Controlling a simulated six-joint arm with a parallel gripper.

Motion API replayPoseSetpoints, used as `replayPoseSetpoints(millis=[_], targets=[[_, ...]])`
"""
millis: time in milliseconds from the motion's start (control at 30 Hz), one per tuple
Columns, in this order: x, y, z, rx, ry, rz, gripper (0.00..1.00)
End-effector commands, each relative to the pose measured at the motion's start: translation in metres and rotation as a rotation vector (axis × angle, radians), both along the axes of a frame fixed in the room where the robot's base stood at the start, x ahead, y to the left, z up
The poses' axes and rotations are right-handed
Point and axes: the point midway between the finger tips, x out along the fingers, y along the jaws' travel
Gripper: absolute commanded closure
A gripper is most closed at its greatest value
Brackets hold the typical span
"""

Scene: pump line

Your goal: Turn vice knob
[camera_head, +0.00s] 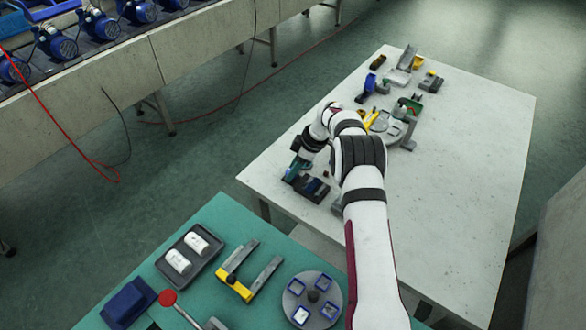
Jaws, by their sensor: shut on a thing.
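My arm reaches in from the lower right and bends down to the left. My gripper (294,172) is low at the vice's left end, by the table edge, shut on what looks like the vice knob. The knob itself is too small and covered to make out. A green and blue part shows right at the fingers.
Several small fixtures and a grey round plate (388,128) stand behind the arm on the white table. In front, a teal table (225,225) holds a tray with white cylinders (180,262), a yellow-grey fixture (236,285) and a red-knobbed lever (167,298). The white table's right side is clear.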

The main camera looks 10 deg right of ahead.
Motion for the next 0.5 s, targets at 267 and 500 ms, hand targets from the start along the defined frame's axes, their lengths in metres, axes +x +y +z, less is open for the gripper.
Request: replayPoseSetpoints(millis=[267, 500], targets=[[0.0012, -0.0010, -0.0022, -0.003, 0.001, 0.247, 1.00], [0.0014, -0.0010, -0.0019, -0.002, 0.001, 0.361, 1.00]])
